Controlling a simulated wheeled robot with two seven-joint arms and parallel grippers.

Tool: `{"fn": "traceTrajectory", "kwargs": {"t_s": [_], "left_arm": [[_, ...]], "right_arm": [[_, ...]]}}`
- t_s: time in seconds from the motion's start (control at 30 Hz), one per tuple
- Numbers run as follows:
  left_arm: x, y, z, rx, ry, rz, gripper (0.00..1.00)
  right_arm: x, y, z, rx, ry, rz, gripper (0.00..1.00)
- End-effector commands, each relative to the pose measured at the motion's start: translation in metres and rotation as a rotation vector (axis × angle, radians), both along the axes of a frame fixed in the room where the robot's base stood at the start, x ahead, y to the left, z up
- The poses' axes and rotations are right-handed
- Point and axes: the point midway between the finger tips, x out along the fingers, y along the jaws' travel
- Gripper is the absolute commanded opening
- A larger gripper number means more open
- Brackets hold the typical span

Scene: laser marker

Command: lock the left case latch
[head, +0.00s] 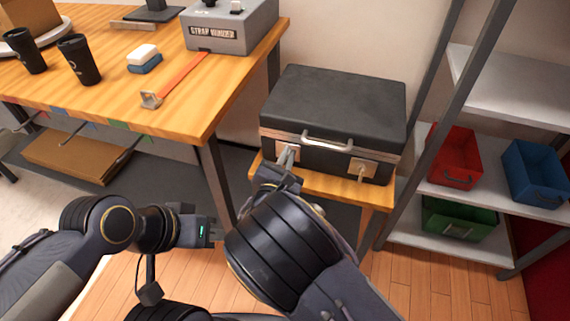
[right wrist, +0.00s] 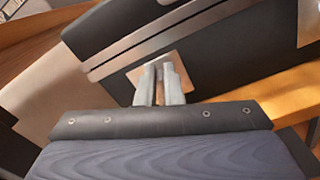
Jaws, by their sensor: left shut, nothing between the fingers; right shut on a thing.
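A closed black case (head: 335,105) with a metal trim band and a front handle (head: 327,143) sits on a small wooden table. Its left latch (head: 284,149) has a pale plate, partly covered by my right gripper; the plate also shows in the right wrist view (right wrist: 182,56). My right gripper (head: 287,157) is shut on the left latch, its fingertips (right wrist: 161,68) against the plate. The held latch part is hidden between the fingers. The right latch (head: 361,168) stands clear. My left gripper (head: 219,232) is shut and empty, low and left of the case.
A wooden workbench (head: 190,105) at left holds dark cups (head: 78,60), a grey strap winder box (head: 230,32) and an orange strap (head: 182,78). A shelf rack with red (head: 455,155), blue (head: 535,172) and green bins (head: 458,218) stands at right.

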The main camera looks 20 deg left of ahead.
Motion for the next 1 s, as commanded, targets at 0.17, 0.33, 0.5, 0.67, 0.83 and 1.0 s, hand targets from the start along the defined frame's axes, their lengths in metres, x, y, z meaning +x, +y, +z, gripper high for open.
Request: {"fn": "traceTrajectory", "kwargs": {"t_s": [0.17, 0.33, 0.5, 0.67, 0.83, 1.0], "left_arm": [[0.000, 0.000, -0.039, 0.000, 0.000, 0.000, 0.00], [0.000, 0.000, -0.071, 0.000, 0.000, 0.000, 0.00], [0.000, 0.000, -0.105, 0.000, 0.000, 0.000, 0.00], [0.000, 0.000, -0.140, 0.000, 0.000, 0.000, 0.00], [0.000, 0.000, -0.176, 0.000, 0.000, 0.000, 0.00], [0.000, 0.000, -0.202, 0.000, 0.000, 0.000, 0.00]], "right_arm": [[0.000, -0.004, -0.010, 0.173, -0.006, -0.001, 0.00], [0.000, -0.008, -0.014, 0.335, -0.013, -0.002, 0.00], [0.000, -0.011, -0.017, 0.497, -0.018, -0.002, 0.00], [0.000, -0.013, -0.021, 0.650, -0.024, -0.001, 0.00], [0.000, -0.014, -0.024, 0.805, -0.029, 0.000, 0.00], [0.000, -0.015, -0.025, 0.946, -0.033, -0.002, 0.00]]}}
